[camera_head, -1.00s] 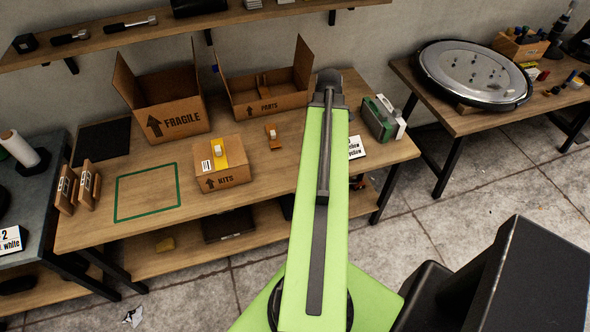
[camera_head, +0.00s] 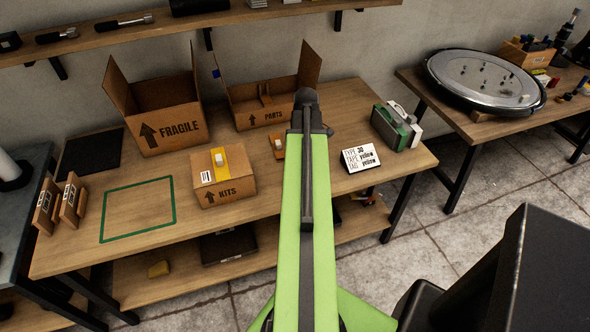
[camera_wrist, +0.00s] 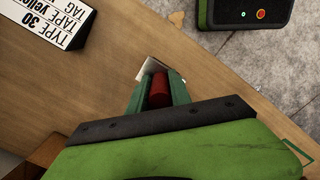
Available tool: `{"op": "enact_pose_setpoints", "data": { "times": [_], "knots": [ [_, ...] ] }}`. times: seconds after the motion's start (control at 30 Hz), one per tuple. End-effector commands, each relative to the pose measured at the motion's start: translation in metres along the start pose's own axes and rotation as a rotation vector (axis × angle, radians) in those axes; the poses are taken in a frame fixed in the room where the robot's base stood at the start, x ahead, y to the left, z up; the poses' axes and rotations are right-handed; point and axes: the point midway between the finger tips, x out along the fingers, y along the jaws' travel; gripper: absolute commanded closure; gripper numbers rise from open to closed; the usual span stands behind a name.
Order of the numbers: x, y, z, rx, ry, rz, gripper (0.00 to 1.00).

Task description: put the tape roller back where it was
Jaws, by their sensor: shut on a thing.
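In the wrist view my gripper (camera_wrist: 157,82) is shut on a red rounded thing (camera_wrist: 159,92), with a pale flat plate (camera_wrist: 152,70) at its far end. It appears to be the tape roller, but its shape is mostly hidden by the fingers. It is over the wooden bench (camera_head: 345,108), near its edge; whether it touches cannot be told. In the head view my arm hides the gripper and what it holds. A cardboard box marked KITS (camera_head: 232,187) with yellow tape on top stands on the bench, left of my arm. A small brown holder (camera_head: 278,147) stands beside it.
A card (camera_head: 360,158) reading type 30, tape yellow, lies right of my arm. A green and white device (camera_head: 392,128) stands behind it. Open FRAGILE (camera_head: 165,128) and PARTS (camera_head: 262,112) boxes stand at the back. The green outlined square (camera_head: 137,238) is empty.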

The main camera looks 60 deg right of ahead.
Motion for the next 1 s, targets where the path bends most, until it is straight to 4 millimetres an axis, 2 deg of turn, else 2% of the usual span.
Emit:
{"op": "enact_pose_setpoints", "data": {
  "times": [0.1,0.33,0.57,0.73,0.77,0.9,1.0],
  "knots": [
    [0.004,-0.002,-0.003,-0.005,0.000,0.000,1.00],
    [0.042,-0.003,-0.006,-0.007,0.000,0.000,1.00],
    [0.038,-0.004,-0.009,-0.014,0.000,0.001,1.00],
    [0.043,-0.005,-0.010,-0.015,0.000,0.001,1.00],
    [0.041,-0.005,-0.010,-0.015,0.000,0.001,0.72],
    [0.041,-0.005,-0.010,-0.015,0.000,0.001,0.54],
    [0.041,-0.005,-0.010,-0.015,0.000,0.001,0.54]
  ]
}}
